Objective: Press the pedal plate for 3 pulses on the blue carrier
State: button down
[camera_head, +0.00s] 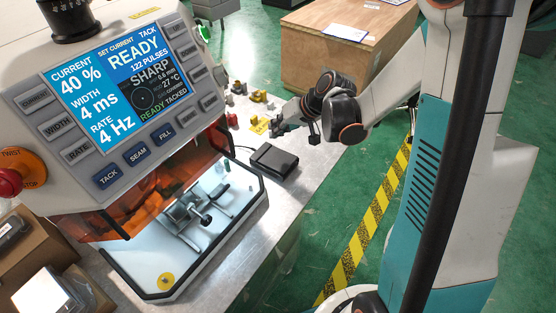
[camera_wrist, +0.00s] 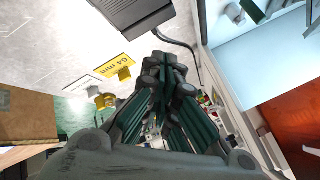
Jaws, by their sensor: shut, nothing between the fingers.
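The pedal plate (camera_head: 273,161) is a dark, flat box with a cable, on the pale bench right of the machine. Part of it shows at the top of the wrist view (camera_wrist: 137,14). My gripper (camera_head: 276,127) is shut and empty, behind the pedal in the head view. In the wrist view its fingertips (camera_wrist: 168,62) are together, apart from the pedal in the picture. I cannot make out a clearly blue carrier. A grey metal fixture (camera_head: 188,207) stands in the machine's lit chamber. The screen (camera_head: 118,80) reads READY, 122 PULSES, 40 %, 4 ms, 4 Hz, SHARP.
Small yellow parts (camera_head: 259,96) and a yellow label (camera_head: 259,125) lie behind the pedal. The label reads 64 mm in the wrist view (camera_wrist: 108,60). A wooden crate (camera_head: 318,62) stands beyond the bench. The bench in front of the pedal is clear.

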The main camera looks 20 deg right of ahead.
aim_at(278, 156)
jog(key=f+b, duration=0.1)
jog(key=f, duration=0.1)
jog(key=f+b, duration=0.2)
jog(key=f, duration=0.1)
jog(key=f+b, duration=0.2)
jog(key=shift+s+d+f, duration=0.25)
jog(key=shift+s+f, duration=0.05)
dwell(1.1)
jog(key=shift+f+b, duration=0.4)
jog(key=shift+b, duration=0.25)
jog(key=shift+s+f+b, duration=0.15)
jog(key=shift+f+b, duration=0.4)
jog(key=shift+f, duration=0.05)
dwell(0.6)
jog(key=shift+r, duration=0.1)
jog(key=shift+r+p, duration=0.75)
jog(key=shift+r, duration=0.2)
jog(key=shift+r, duration=0.1)
jog(key=shift+w+a+r+p, duration=0.1)
jog(key=shift+w+r+p, duration=0.1)
jog(key=shift+r+p, duration=0.85)
jog(key=shift+w+a+r+p, duration=0.15)
jog(key=shift+r+p, duration=0.55)
jog(key=shift+r, duration=0.65)
jog(key=shift+d, duration=0.1)
